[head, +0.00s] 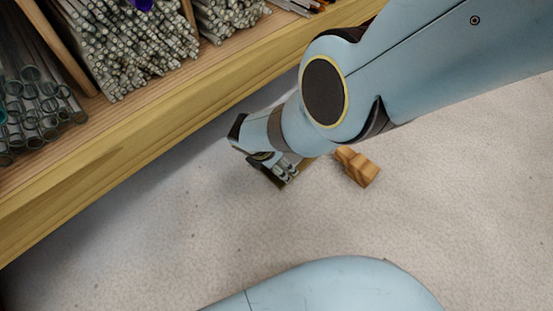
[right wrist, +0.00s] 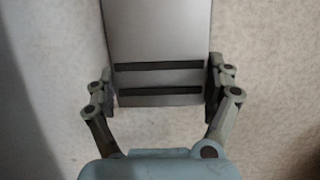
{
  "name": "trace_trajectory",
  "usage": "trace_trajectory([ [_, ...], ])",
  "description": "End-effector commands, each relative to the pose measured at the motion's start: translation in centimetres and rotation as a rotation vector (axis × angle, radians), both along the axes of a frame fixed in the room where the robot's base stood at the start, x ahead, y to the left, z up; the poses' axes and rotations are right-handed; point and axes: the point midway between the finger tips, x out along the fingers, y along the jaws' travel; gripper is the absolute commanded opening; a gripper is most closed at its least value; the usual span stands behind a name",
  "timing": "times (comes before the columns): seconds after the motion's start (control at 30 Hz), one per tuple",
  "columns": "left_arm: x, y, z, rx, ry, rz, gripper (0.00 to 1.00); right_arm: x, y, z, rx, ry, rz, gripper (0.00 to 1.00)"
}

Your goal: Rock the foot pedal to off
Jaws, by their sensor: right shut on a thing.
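The foot pedal (right wrist: 158,40) is a flat silver-grey plate with two black strips across it, seen in the right wrist view. It reaches from the top edge down between the fingers of my right gripper (right wrist: 160,88). The fingers are shut on its two sides near the strips. In the head view my right gripper (head: 282,172) is low over the pale floor, and my wrist and forearm hide most of the pedal. I cannot tell which way the pedal is rocked. My left gripper is not in view.
A wooden shelf (head: 110,158) with bundles of glass rods (head: 128,42) and clear tubes (head: 35,112) runs along the upper left. A small brown wooden piece (head: 357,167) lies on the floor just right of the gripper. The floor (head: 170,240) at lower left is clear.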

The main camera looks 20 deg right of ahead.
Motion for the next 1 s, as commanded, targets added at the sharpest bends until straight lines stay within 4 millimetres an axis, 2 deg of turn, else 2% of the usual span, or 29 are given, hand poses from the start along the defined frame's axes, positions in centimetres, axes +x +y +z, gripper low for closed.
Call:
trace_trajectory([
  [0.37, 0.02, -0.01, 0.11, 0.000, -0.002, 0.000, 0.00, 0.00, 0.08, 0.05, -0.008, -0.003, 0.005, 0.28],
  [0.4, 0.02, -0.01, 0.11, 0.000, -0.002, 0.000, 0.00, 0.00, 0.09, 0.04, -0.008, -0.003, 0.005, 0.89],
  [0.5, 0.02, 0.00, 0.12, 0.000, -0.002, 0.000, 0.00, -0.01, 0.08, 0.04, -0.008, -0.003, 0.004, 1.00],
  [1.0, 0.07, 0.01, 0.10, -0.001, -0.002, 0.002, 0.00, 0.00, 0.03, 0.01, -0.005, -0.003, 0.001, 1.00],
])
